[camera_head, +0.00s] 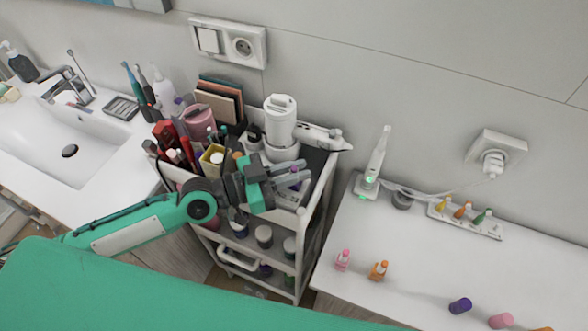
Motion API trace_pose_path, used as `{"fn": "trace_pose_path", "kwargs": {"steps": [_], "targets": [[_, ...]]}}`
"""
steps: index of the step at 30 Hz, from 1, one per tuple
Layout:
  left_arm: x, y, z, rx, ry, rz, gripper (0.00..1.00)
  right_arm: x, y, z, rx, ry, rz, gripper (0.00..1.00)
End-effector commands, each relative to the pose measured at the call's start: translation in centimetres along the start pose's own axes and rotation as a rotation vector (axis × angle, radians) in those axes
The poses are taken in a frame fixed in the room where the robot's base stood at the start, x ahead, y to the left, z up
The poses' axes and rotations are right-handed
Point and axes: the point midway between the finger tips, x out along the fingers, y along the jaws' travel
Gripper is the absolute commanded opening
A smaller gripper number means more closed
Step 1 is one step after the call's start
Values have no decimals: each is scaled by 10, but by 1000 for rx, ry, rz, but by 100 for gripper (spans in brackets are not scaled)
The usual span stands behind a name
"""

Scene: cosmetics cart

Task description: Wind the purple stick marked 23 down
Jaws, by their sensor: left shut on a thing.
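My left gripper (297,171) reaches in from the left over the top tray of the white cart (316,197). Its fingers are shut on a small purple stick (294,184) at the tray's front right. The fingers cover much of the stick; the marking 23 and how far it is wound out cannot be read. My right gripper is not in view.
A white hair dryer (281,118) stands behind the gripper, and red and pink items crowd the tray's left. Jars fill the lower shelf. A counter at right holds small bottles (379,270) and a charging toothbrush (374,165). A sink (65,140) is at left.

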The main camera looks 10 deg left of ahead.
Motion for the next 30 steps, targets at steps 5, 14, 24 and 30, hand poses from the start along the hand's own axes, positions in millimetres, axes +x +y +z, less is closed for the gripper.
{"fn": "trace_pose_path", "kwargs": {"steps": [5, 14, 24, 30], "targets": [[0, 0, 0, 0, 0, 0, 0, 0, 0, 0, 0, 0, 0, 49], [0, 0, 0, 0, 0, 0, 0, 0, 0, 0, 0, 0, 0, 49], [0, 0, 0, 0, 0, 0, 36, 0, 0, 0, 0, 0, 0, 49], [0, 0, 0, 0, 0, 0, 36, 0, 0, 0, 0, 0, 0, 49]]}}
